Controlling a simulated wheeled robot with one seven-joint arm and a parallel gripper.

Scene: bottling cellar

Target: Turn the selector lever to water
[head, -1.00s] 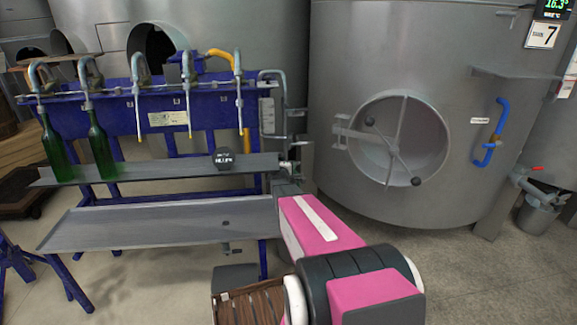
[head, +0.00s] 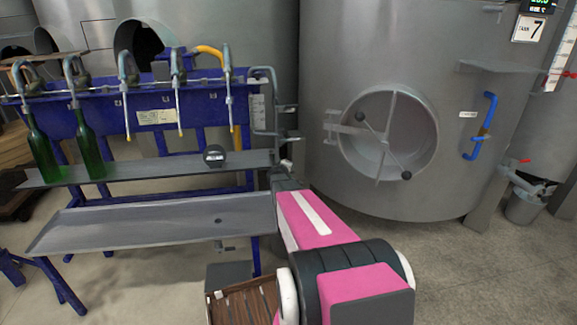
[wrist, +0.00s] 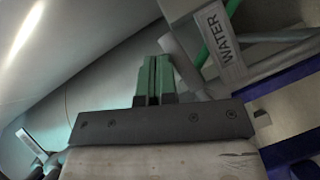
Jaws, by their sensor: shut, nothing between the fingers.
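In the wrist view my gripper (wrist: 153,75) has its two green fingers together and empty. A tag reading WATER (wrist: 222,40) is just right of the fingertips, apart from them, with a green strip crossing beside it. Grey pipe or bar pieces (wrist: 283,36) run near the tag; I cannot tell for sure which is the selector lever or how it points. In the head view my arm reaches to the right end of the blue bottling stand (head: 150,92), by its grey pipework (head: 262,100). The fingers are too small there to make out.
Two green bottles (head: 90,150) stand under the left spouts on a metal shelf (head: 150,170). A big steel tank (head: 400,60) with a round hatch (head: 388,137) and a blue handle (head: 482,125) is on the right. A wooden crate (head: 243,305) sits low in front. Floor at lower right is clear.

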